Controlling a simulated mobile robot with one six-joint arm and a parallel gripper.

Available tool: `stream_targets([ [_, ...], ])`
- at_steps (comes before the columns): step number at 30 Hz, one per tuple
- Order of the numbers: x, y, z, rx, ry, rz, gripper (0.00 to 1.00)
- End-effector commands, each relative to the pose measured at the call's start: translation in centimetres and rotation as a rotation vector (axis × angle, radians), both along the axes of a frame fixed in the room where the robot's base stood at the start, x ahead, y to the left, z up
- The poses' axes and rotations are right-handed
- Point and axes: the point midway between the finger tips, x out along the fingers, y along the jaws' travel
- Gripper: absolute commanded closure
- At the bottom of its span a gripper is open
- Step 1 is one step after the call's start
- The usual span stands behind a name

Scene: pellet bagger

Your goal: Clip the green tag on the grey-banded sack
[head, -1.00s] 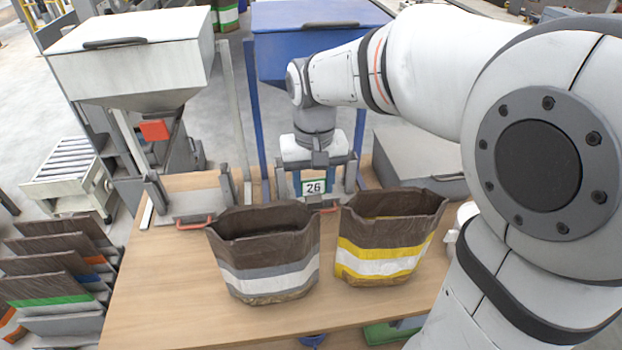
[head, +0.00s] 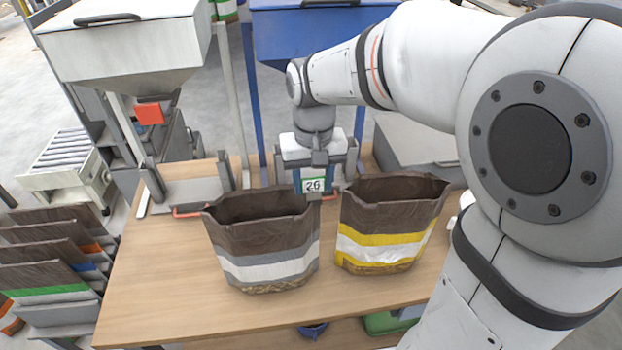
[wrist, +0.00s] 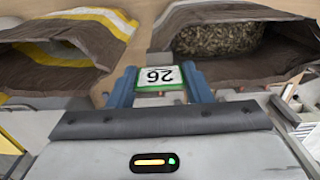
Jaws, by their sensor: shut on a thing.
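The grey-banded sack (head: 268,268) stands open on the table, brown above with grey and white bands. In the wrist view its brown mouth (wrist: 240,70) is at the right, with pellets inside. My gripper (head: 316,188) is above and behind the gap between the two sacks, close to this sack's right rim corner. In the wrist view the tag (wrist: 160,77) sits between the two blue fingers. I cannot tell whether the tag touches the sack.
A yellow-banded sack (head: 385,248) stands just right of the grey-banded one. A white hopper (head: 125,45) and a blue hopper (head: 310,30) stand behind the table (head: 170,300). Folded sacks (head: 45,235) are racked at left. The table's front left is clear.

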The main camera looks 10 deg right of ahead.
Motion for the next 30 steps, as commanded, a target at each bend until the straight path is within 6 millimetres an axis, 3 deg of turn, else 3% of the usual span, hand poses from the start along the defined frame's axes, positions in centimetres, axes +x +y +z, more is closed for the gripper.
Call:
stream_targets([
  [29,-0.22,0.06,-1.04,-0.002,0.01,0.002,0.87],
  [30,-0.22,0.06,-1.04,-0.003,0.011,0.002,0.54],
])
